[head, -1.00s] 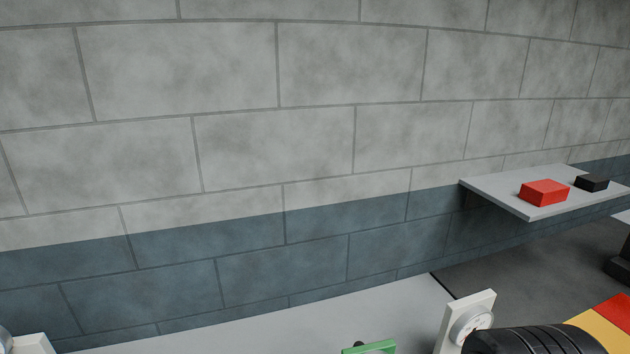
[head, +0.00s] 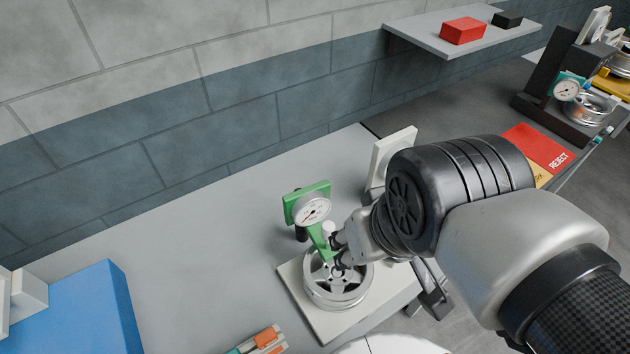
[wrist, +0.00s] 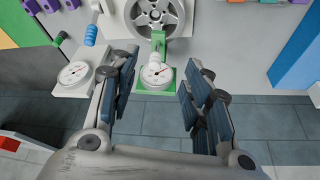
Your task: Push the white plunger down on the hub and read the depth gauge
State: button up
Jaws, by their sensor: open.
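The silver wheel (head: 365,292) lies flat on a pale plate (head: 318,322) on the bench. A green depth gauge (head: 318,243) stands over it, its foot reaching toward the hub. A small white knob, seemingly the plunger (head: 328,229), shows beside the fingers. My gripper (head: 338,253) is open close by the gauge, above the hub. In the wrist view, the dial (wrist: 157,73) and wheel (wrist: 178,17) appear between and beyond my open fingers (wrist: 160,70).
A white stand (head: 392,150) with a dial sits behind my wrist. A blue box (head: 75,310) stands at lower left. A shelf (head: 430,40) on the wall carries a red block (head: 463,30) and a black one. A red REJECT area (head: 535,147) lies right. The bench left of the gauge is clear.

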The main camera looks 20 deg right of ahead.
jog(key=w+r+g+p, duration=0.2)
jog(key=w+r+p, duration=0.1)
jog(key=w, duration=0.4)
jog(key=g+p, duration=0.2)
jog(key=p, duration=0.1)
send_over(329, 224)
notch_tip(329, 224, down, 2)
notch_tip(329, 224, down, 17)
jog(key=b, duration=0.4)
jog(key=shift+f+b, duration=0.15)
jog(key=shift+b, duration=0.25)
jog(key=shift+c, duration=0.5)
grip_shut()
